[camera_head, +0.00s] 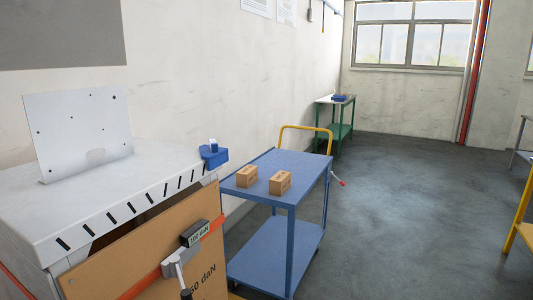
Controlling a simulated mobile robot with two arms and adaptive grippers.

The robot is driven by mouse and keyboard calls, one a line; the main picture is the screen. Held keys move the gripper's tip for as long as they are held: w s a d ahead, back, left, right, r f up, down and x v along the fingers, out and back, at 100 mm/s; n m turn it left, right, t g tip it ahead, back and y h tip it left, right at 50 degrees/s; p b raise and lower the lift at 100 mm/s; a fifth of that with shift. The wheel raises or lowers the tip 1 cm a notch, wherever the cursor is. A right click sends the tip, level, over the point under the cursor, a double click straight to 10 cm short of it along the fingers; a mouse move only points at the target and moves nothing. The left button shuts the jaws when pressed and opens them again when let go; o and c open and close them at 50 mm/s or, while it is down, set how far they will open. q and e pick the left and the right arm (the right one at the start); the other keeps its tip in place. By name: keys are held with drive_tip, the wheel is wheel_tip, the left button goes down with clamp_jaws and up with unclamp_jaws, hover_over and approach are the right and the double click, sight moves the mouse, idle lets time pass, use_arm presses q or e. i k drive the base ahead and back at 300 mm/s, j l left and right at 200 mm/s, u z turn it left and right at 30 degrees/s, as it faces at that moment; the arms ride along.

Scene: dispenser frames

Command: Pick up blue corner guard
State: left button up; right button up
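A blue piece (216,158), which looks like the blue corner guard, sits at the right end of the grey-white metal top (150,175). A small white and blue part stands up on it. It is too small to make out its exact shape or how it is fixed. Neither of my grippers shows in the head view, and nothing is seen touching the blue piece.
A blue two-shelf cart (285,162) with a yellow handle stands close right, carrying two small cardboard boxes (247,176) (280,183). An orange strap (150,283) with a buckle crosses the cardboard front. A green table (335,130) stands farther back. The right-hand floor is largely open.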

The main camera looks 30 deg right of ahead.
sight(215, 155)
drive_tip(key=z, duration=0.7)
drive_tip(key=i+l, duration=0.1)
drive_tip(key=l, duration=0.15)
drive_tip(key=u, duration=0.05)
